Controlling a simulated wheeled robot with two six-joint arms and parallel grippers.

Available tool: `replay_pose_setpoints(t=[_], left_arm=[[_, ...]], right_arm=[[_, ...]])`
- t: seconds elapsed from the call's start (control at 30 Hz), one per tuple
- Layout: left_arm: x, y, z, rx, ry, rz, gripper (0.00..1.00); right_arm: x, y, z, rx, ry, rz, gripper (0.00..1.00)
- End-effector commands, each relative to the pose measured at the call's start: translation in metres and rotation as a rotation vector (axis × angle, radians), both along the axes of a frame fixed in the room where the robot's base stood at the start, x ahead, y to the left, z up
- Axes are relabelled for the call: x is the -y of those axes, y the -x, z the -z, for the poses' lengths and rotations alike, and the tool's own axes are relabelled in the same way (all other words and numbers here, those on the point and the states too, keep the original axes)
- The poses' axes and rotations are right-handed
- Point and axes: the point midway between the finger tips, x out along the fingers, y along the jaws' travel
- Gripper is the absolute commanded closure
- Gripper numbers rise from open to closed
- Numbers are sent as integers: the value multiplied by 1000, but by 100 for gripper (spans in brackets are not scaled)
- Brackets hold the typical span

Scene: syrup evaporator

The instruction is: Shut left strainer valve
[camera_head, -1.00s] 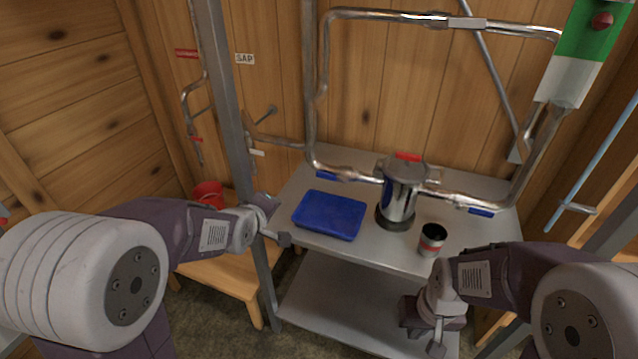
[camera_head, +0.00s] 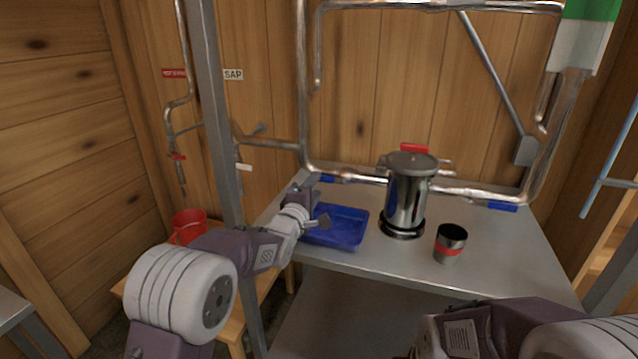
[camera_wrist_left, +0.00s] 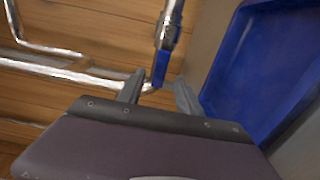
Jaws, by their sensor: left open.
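The left strainer valve has a blue handle (camera_head: 327,179) on the pipe at the back left of the steel table. In the left wrist view this blue handle (camera_wrist_left: 160,68) lies in line with the gap between the fingertips. The strainer (camera_head: 407,196) is a shiny upright canister with a grey lid. My left gripper (camera_head: 306,185) is over the table's left side, close to the blue handle. In the left wrist view its two fingers (camera_wrist_left: 158,92) are apart with nothing held between them; contact with the handle cannot be told. My right gripper is out of view.
A blue tray (camera_head: 350,212) lies just right of my left gripper. A dark cup with a red band (camera_head: 450,243) stands at the front right of the steel table (camera_head: 505,262). A grey upright post (camera_head: 222,150) is left of my left gripper. Another blue handle (camera_head: 502,207) is at right.

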Motion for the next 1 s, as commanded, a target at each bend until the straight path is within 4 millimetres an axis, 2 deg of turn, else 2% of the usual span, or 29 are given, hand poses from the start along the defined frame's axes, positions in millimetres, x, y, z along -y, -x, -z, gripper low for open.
replay_pose_setpoints(t=[0.1, 0.2, 0.57, 0.6, 0.73, 1.0], left_arm=[[7, -20, 0, 1, 0, 1, 58], [10, -31, 0, 0, 0, 1, 58], [13, -39, 0, -1, 0, 0, 58], [13, -39, 0, 0, 0, 0, 64], [13, -39, 0, 0, 0, 0, 100], [12, -39, 0, -1, 0, 0, 100]], right_arm=[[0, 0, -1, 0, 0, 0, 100], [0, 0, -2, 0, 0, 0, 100], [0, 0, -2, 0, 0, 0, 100], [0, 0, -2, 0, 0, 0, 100], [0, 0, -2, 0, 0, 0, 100], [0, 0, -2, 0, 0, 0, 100]])
